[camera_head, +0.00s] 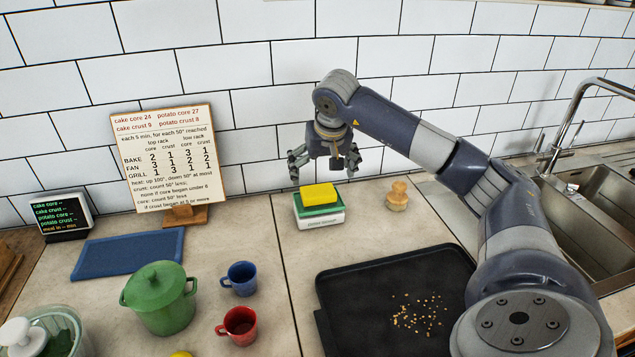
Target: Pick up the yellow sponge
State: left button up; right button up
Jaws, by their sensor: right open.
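The yellow sponge (319,194) lies on top of a small green and white box (320,217) on the counter, near the tiled wall. My right gripper (323,172) hangs above the sponge with its fingers spread wide and pointing down. It is open and empty, and a gap shows between it and the sponge. My left gripper is not in the picture.
A black tray (345,310) with crumbs lies in front. A wooden stamp-like object (397,196) stands right of the box. A green pot (160,298), a blue mug (240,278) and a red mug (238,325) stand left. The sink (590,225) is far right.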

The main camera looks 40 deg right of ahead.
aim_at(319, 191)
jog(key=x, duration=0.3)
jog(key=shift+f, duration=0.25)
jog(key=shift+w+f, duration=0.1)
jog(key=shift+f, duration=0.25)
jog(key=x, duration=0.1)
jog(key=p+x, duration=0.1)
jog(key=x, duration=0.1)
jog(key=p+x, duration=0.1)
jog(key=x, duration=0.1)
jog(key=shift+w+d, duration=0.2)
jog(key=shift+d, duration=0.1)
jog(key=shift+w+f, duration=0.1)
jog(key=shift+f, duration=0.15)
jog(key=shift+w+d+f, duration=0.1)
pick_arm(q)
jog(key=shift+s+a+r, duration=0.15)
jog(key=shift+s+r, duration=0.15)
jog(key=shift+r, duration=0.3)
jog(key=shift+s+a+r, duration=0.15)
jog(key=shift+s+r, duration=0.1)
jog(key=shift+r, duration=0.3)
